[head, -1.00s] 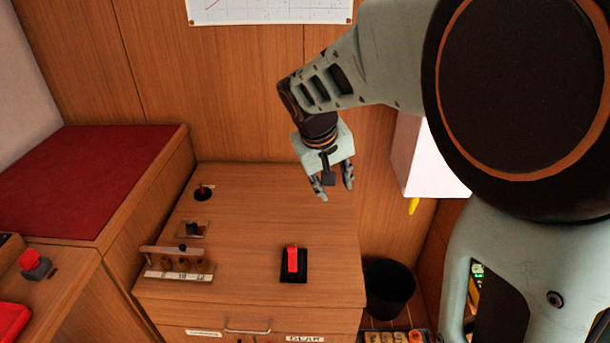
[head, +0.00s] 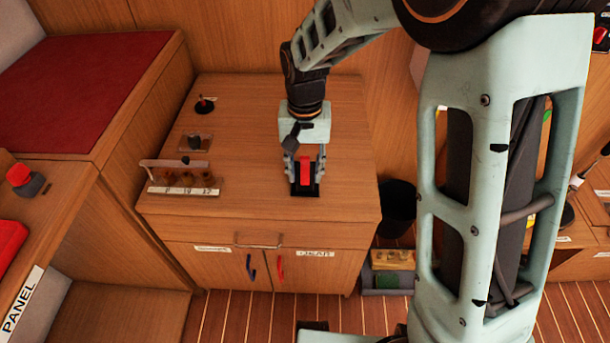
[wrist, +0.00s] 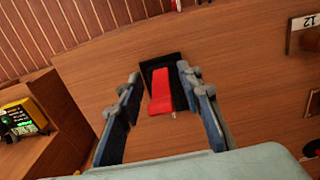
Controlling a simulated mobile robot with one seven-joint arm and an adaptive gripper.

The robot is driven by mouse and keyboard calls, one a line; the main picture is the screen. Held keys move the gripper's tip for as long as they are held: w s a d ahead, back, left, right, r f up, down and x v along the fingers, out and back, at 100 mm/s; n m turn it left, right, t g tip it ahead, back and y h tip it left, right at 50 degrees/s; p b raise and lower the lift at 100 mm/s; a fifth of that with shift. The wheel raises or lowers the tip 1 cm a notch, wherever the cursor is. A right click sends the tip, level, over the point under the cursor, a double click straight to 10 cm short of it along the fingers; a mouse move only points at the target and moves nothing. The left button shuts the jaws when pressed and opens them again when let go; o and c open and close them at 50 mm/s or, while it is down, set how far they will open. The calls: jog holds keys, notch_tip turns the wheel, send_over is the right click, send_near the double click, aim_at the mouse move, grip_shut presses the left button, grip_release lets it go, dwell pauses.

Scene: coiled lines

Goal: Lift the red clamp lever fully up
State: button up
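The red clamp lever (head: 305,170) sits on a black base on top of the wooden cabinet, near its front right. In the wrist view the red lever (wrist: 161,92) lies along its black base (wrist: 177,68). My gripper (head: 305,175) is open over the lever, one finger to each side of it. In the wrist view my gripper (wrist: 166,97) shows both fingers apart with the lever between them. I see no contact between fingers and lever. How far the lever is raised is hard to tell.
A wooden rack with brown pegs (head: 184,178) stands left on the cabinet (head: 245,120). Behind it are a small dark-knobbed switch (head: 194,142) and a red-tipped stick (head: 205,104). A dark bin (head: 397,205) stands right of the cabinet. The cabinet top between is clear.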

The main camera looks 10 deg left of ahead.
jog(key=shift+f, duration=0.75)
grip_shut()
